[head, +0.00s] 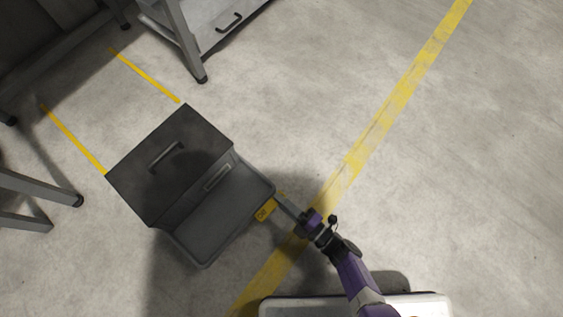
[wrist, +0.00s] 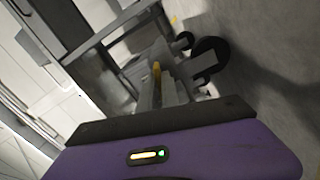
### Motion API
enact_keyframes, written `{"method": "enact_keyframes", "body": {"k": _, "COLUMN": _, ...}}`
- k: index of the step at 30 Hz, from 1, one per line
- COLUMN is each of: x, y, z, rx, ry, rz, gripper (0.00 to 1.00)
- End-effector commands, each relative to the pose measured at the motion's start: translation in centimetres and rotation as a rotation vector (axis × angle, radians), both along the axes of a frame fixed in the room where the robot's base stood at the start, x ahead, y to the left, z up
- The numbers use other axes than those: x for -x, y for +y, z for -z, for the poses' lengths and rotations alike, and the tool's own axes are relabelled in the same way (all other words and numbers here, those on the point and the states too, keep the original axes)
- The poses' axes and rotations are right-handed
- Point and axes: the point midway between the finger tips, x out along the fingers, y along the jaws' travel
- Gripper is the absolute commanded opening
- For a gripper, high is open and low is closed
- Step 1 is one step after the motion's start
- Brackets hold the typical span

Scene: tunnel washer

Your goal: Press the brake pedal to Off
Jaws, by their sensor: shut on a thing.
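The yellow brake pedal (head: 265,210) is at the lower right side of a grey wheeled cart (head: 205,215), low near the floor. Small dark lettering on it is too small to read surely. My gripper (head: 282,203) reaches it from the right, its grey fingers crossing the yellow part. In the wrist view the fingers (wrist: 165,85) are close together, with a yellow piece (wrist: 156,71) between them. The gripper is shut on the pedal. The fingers hide part of the pedal, and its exact tilt cannot be told.
The cart has a dark lid or panel with a handle (head: 166,156). A black caster wheel (wrist: 210,56) is close to the fingers. Grey machine frames with legs (head: 201,77) stand at the top and left. Open concrete floor with a yellow line (head: 375,130) lies to the right.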

Motion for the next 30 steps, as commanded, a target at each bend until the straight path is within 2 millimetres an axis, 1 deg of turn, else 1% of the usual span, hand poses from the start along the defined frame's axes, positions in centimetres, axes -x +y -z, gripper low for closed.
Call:
{"method": "enact_keyframes", "body": {"k": 5, "x": -0.1, "y": 0.0, "z": -0.2, "rx": 0.048, "ry": -0.054, "rz": 0.0, "gripper": 0.0}}
{"method": "enact_keyframes", "body": {"k": 21, "x": 0.0, "y": 0.0, "z": -1.5, "rx": 0.297, "ry": -0.344, "rz": -0.001, "gripper": 0.0}}
{"method": "enact_keyframes", "body": {"k": 30, "x": 0.0, "y": 0.0, "z": -1.9, "rx": 0.379, "ry": -0.438, "rz": 0.0, "gripper": 0.0}}
